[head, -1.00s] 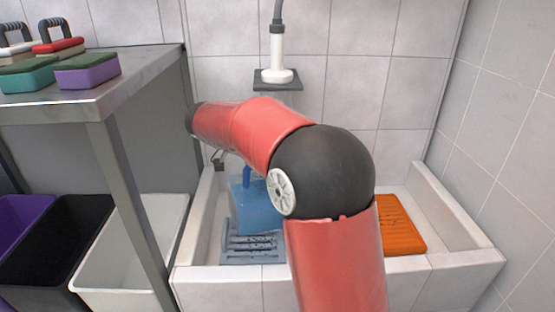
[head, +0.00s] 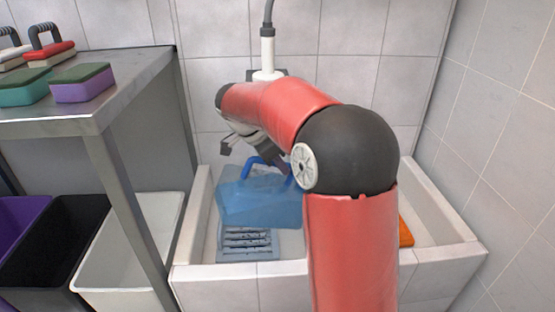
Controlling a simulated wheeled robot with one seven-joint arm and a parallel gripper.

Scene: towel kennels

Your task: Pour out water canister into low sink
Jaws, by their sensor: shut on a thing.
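The water canister (head: 258,203) is a translucent blue container with a darker blue handle. It hangs tilted over the left part of the low sink (head: 440,262), a white-tiled basin against the back wall. My gripper (head: 262,155) is at the handle and shut on the canister. Its fingertips are mostly hidden behind my red and black arm, which also covers the canister's right end. I cannot make out any water leaving the canister.
A grey-blue slotted rack (head: 247,243) lies in the sink below the canister. An orange mat (head: 405,234) is partly hidden by my arm. A metal table (head: 90,112) with brushes and sponges stands left, above several bins (head: 125,245). A white fixture (head: 267,55) is on the back wall.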

